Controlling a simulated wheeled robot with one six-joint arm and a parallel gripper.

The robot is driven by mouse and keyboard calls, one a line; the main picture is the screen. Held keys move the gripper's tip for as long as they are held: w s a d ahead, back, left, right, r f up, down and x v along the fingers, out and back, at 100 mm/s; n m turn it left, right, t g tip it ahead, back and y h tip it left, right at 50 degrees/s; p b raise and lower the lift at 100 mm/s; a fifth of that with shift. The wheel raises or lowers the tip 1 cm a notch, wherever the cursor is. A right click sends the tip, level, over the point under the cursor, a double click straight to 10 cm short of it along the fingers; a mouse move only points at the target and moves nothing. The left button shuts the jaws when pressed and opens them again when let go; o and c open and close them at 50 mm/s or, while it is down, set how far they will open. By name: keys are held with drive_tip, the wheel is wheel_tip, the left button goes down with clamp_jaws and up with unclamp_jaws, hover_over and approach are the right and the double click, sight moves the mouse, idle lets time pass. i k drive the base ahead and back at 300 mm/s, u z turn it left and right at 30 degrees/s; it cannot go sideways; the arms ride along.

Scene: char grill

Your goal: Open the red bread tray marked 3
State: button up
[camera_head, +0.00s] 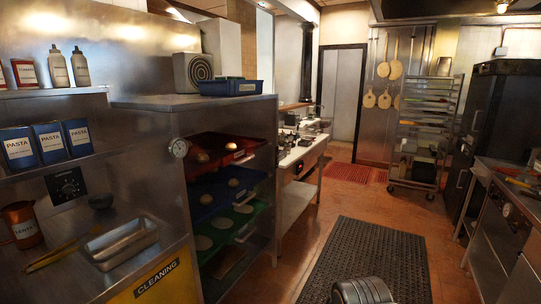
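A red bread tray (238,142) sits at the top of the open-fronted steel cabinet (150,103), with pale dough rounds on it. A small white label shows on its front; the number is too small to read. A blue tray (197,212) with dough lies below it, and green trays (226,224) lie lower down. The cabinet's side wall hides part of the trays. I cannot tell how far the red tray is pulled out. My gripper is not in view. A ribbed grey part at the bottom edge may be mine.
A black floor mat (368,262) covers the aisle right of the cabinet. A steel counter (300,152) stands beyond it. A wheeled rack (423,130) stands at the back, and a steel unit (508,210) lines the right. A blue crate (232,87) sits on the cabinet.

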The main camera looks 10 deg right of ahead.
sight(214, 144)
drive_tip(key=z, duration=0.25)
drive_tip(key=i, duration=1.1)
drive_tip(key=u, duration=0.55)
drive_tip(key=i, duration=1.05)
drive_tip(key=u, duration=0.7)
